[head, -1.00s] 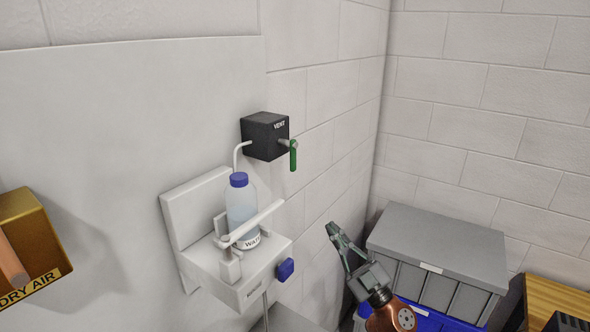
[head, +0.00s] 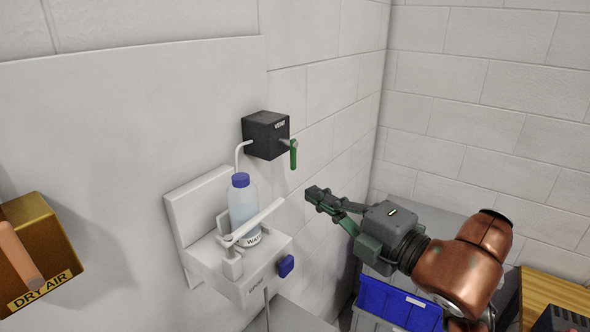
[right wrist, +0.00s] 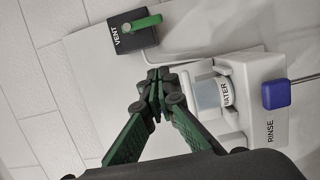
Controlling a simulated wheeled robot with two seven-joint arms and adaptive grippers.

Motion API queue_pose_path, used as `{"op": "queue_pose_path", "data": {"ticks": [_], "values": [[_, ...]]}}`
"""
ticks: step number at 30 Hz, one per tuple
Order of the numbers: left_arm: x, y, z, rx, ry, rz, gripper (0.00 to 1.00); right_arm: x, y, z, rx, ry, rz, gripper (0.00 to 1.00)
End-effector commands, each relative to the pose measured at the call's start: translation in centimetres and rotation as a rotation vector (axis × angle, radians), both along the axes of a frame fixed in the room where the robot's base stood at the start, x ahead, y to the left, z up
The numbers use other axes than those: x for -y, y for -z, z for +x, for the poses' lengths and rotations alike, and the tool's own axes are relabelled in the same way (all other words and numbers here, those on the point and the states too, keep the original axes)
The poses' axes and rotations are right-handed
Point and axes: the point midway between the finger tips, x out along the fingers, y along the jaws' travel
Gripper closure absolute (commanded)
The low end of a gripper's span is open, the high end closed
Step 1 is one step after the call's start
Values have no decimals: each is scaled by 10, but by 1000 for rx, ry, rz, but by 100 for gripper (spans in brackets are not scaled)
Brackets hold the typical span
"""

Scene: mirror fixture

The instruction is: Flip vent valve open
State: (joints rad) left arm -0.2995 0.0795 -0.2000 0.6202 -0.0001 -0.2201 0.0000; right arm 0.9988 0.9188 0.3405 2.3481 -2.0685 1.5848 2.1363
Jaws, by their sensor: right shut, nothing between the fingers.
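The black VENT box (head: 265,136) is on the white wall. Its green valve handle (head: 293,155) hangs straight down from a pivot on the box's right side. In the right wrist view the VENT box (right wrist: 117,37) and the green handle (right wrist: 146,23) show at the top. My right gripper (head: 312,194) is shut and empty, below and a little right of the handle, apart from it. In the right wrist view its fingertips (right wrist: 155,77) meet below the box. My left gripper is not in view.
Below the box, a white RINSE holder (head: 240,268) carries a WATER bottle (head: 242,205) with a blue cap, a white bar and a blue knob (head: 286,265). A DRY AIR box (head: 38,245) is at left. Bins (head: 395,303) stand below my right arm.

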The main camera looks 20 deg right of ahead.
Motion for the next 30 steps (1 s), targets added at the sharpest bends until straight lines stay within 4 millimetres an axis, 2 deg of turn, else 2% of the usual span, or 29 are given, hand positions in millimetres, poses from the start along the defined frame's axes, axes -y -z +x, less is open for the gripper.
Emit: {"op": "queue_pose_path", "data": {"ticks": [8, 13, 17, 27, 30], "values": [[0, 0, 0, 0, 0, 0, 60, 0, 0, 1, -2, -1, 0, 100], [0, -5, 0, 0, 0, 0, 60, -5, 0, 10, -4, -4, -1, 100], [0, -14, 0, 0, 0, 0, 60, -14, -2, 30, -6, -4, 1, 100], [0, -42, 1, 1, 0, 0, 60, -42, -2, 93, -5, -3, -1, 100], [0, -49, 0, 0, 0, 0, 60, -27, 0, 104, -7, 2, -1, 100]]}}
